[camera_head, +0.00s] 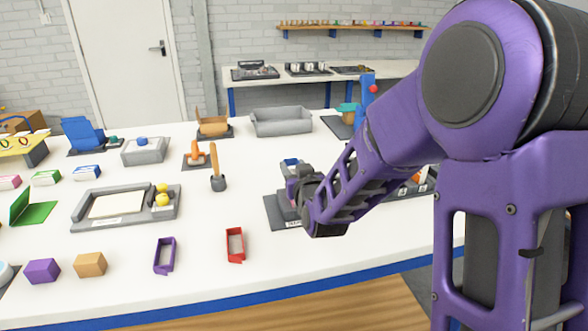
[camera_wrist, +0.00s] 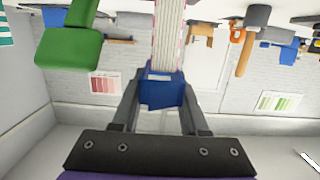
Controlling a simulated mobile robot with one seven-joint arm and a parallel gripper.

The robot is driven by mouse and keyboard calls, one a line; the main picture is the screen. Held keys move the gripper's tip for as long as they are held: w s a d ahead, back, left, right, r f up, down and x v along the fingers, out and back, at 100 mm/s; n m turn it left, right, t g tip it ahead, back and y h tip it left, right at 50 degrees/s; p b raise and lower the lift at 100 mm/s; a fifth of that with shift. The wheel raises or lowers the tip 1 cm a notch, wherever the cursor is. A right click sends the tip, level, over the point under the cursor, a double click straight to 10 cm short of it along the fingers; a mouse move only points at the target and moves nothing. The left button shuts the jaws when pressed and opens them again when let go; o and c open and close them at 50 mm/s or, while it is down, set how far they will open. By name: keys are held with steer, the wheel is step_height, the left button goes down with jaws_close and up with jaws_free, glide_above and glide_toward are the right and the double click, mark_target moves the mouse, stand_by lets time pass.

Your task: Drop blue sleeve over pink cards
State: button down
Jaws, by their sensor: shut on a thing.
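A blue sleeve (camera_wrist: 162,95) is between the two fingers of my gripper (camera_wrist: 163,105) in the wrist view, which looks upside down. The gripper is shut on the sleeve. A tall stack of white cards with pink edges (camera_wrist: 168,35) runs into the sleeve's table-side end, in line with it. I cannot tell how far the cards are inside. In the head view, a bit of blue sleeve (camera_head: 291,162) shows beside my gripper (camera_head: 298,180), above a dark mat (camera_head: 284,213). My wrist and arm hide most of the cards there.
A green block-like thing (camera_wrist: 68,48) stands near the gripper in the wrist view. A grey bin (camera_head: 281,121) is behind.

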steer(key=shift+f+b, duration=1.2)
steer(key=shift+f, duration=0.1)
stand_by(0.7)
jaws_free()
stand_by(0.5)
steer(key=shift+w+d, duration=0.1)
steer(key=shift+d, duration=0.1)
stand_by(0.4)
steer(key=shift+r, duration=0.15)
